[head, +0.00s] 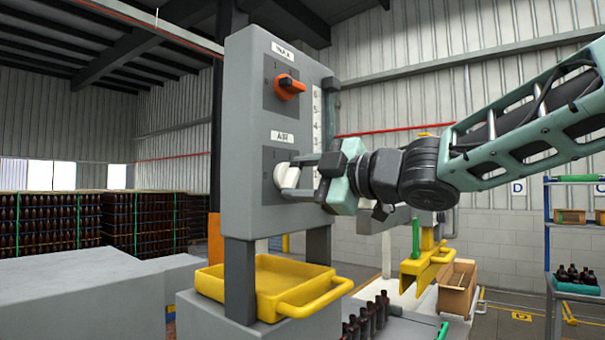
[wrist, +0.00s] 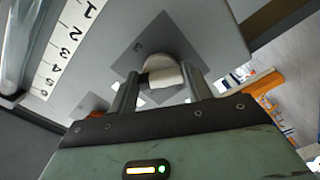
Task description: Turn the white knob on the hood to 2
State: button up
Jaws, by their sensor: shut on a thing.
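The grey hood panel (head: 245,205) stands upright with two knobs on its face. The white knob (head: 287,178) is the lower one, under a label that seems to read AIR. My gripper (head: 300,174) reaches it from the right, and its fingers close on the knob. In the wrist view the white knob (wrist: 163,75) sits between my two fingers (wrist: 158,90), on a dark square plate with a 3 visible above it. Other numbers around this knob are largely hidden by the knob and fingers. The knob's exact setting cannot be told.
An orange knob (head: 291,87) sits above on the same panel. A numbered scale strip (head: 317,110) runs down the panel's right side. A yellow tray (head: 262,290) is below the panel, with dark bottles (head: 368,318) to its right. A grey block (head: 75,295) stands at left.

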jog(key=shift+f, duration=0.1)
dwell(0.3)
jog(key=o, duration=1)
jog(key=shift+d, duration=0.1)
jog(key=p+v, duration=0.3)
jog(key=v, duration=1.4)
jog(key=shift+s+d+p, duration=0.1)
jog(key=shift+s+p, duration=0.05)
jog(key=shift+p, duration=0.2)
